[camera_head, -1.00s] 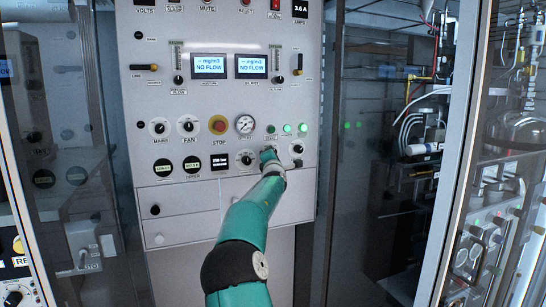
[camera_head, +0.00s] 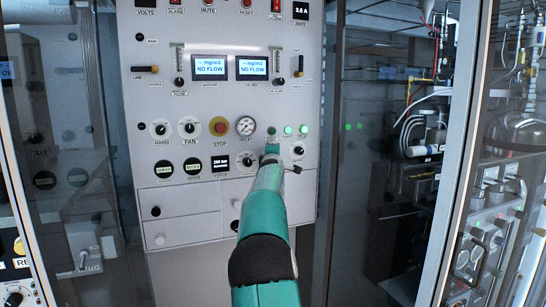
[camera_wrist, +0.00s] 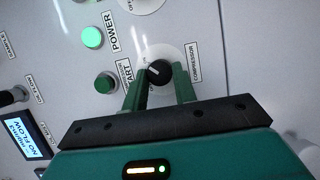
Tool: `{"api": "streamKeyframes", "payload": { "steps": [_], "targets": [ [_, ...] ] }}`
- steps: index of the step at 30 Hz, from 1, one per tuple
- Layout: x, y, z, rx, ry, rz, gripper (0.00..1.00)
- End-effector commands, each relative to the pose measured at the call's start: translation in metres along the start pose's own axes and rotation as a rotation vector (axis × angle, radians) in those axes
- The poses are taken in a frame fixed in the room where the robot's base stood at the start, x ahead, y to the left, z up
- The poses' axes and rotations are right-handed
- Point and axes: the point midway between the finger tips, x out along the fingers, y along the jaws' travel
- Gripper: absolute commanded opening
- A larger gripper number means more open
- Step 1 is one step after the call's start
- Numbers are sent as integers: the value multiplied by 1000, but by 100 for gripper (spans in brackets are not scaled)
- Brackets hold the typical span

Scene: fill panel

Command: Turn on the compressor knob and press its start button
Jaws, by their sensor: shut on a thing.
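The compressor knob (camera_wrist: 158,72) is a round black dial with a white pointer line on a white disc, beside a COMPRESSOR label. My gripper (camera_wrist: 160,82) has its two green fingers on either side of this knob and is shut on it. The START button (camera_wrist: 106,82) is dark green and sits left of the knob in the wrist view. In the head view the gripper end (camera_head: 270,152) is against the panel, and my arm hides the knob. The START button also shows just above it (camera_head: 271,130).
A lit green POWER button (camera_wrist: 92,38) is near START. The red STOP button (camera_head: 219,126), a pressure gauge (camera_head: 245,125) and other knobs share the panel. Glass-fronted cabinets (camera_head: 380,170) stand to the right. Two displays read NO FLOW (camera_head: 209,68).

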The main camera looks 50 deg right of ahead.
Motion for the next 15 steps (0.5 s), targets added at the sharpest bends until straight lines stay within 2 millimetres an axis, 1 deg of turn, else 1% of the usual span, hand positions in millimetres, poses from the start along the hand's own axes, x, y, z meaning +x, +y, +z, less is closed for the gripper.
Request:
{"api": "streamKeyframes", "payload": {
  "steps": [8, 9, 12, 15],
  "targets": [
    [0, 0, 0, 1, -1, 1, 5],
    [0, 0, 0, 1, -1, 1, 31],
    [0, 0, 0, 0, -1, 1, 49],
    [0, 0, 0, 0, 0, 1, 49]
  ]
}}
